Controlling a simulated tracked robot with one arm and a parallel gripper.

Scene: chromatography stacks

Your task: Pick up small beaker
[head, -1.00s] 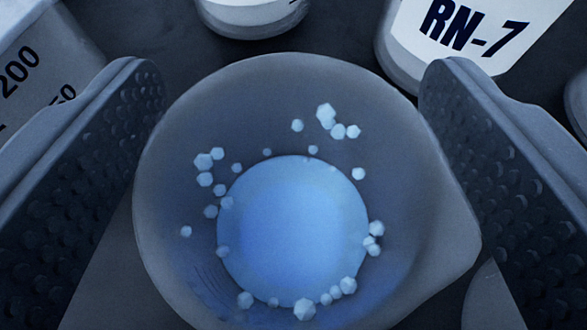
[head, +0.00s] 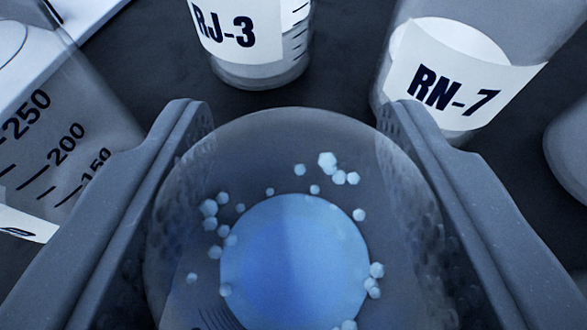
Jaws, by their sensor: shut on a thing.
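The small beaker (head: 295,150) is a clear round vessel with a blue disc of liquid at its bottom and several pale crystals on its inner wall. It stands in the lower middle of the head view, seen from above. My gripper (head: 295,125) has one textured finger on each side of it, and both fingers press against its wall. The gripper is shut on the beaker. The near part of the beaker is cut off by the bottom edge of the view.
A graduated vessel (head: 60,130) stands close at left. A bottle labelled RJ-3 (head: 250,40) and one labelled RN-7 (head: 455,75) stand just beyond the beaker. Another vessel (head: 570,150) is at the right edge. Dark bare surface (head: 145,55) shows between them.

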